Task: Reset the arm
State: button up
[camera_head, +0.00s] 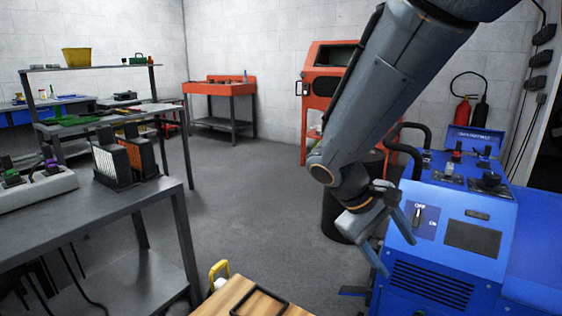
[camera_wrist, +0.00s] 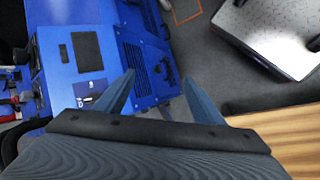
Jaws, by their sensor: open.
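My arm reaches down from the upper right in the head view. My gripper (camera_head: 381,238) hangs in front of the blue dynamometer console (camera_head: 446,262), near its off/on switch (camera_head: 417,216). In the wrist view, the two fingers of my gripper (camera_wrist: 166,98) are spread apart with nothing between them. The console (camera_wrist: 95,62) lies beyond and to the left of the fingers there. Whether a finger touches the console cannot be told.
A wooden top (camera_head: 243,298) with a black frame is at the bottom. A grey workbench (camera_head: 120,212) stands left, an orange bench (camera_head: 219,88) and orange cabinet (camera_head: 329,58) at the back. A dark drum (camera_head: 338,218) stands behind my gripper. The middle floor is clear.

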jog(key=s+a+r+m+y, duration=0.1)
jog(key=s+a+m+y, duration=0.1)
jog(key=s+a+y, duration=0.95)
jog(key=s+d+r+m+h+p, duration=0.3)
jog(key=d+r+p, duration=0.3)
jog(key=p, duration=1.1)
notch_tip(320, 180, up, 4)
jog(key=shift+d+f+h+p, duration=0.15)
jog(key=shift+d+h+p, duration=0.25)
jog(key=shift+h, duration=0.35)
jog(key=shift+c, duration=0.3)
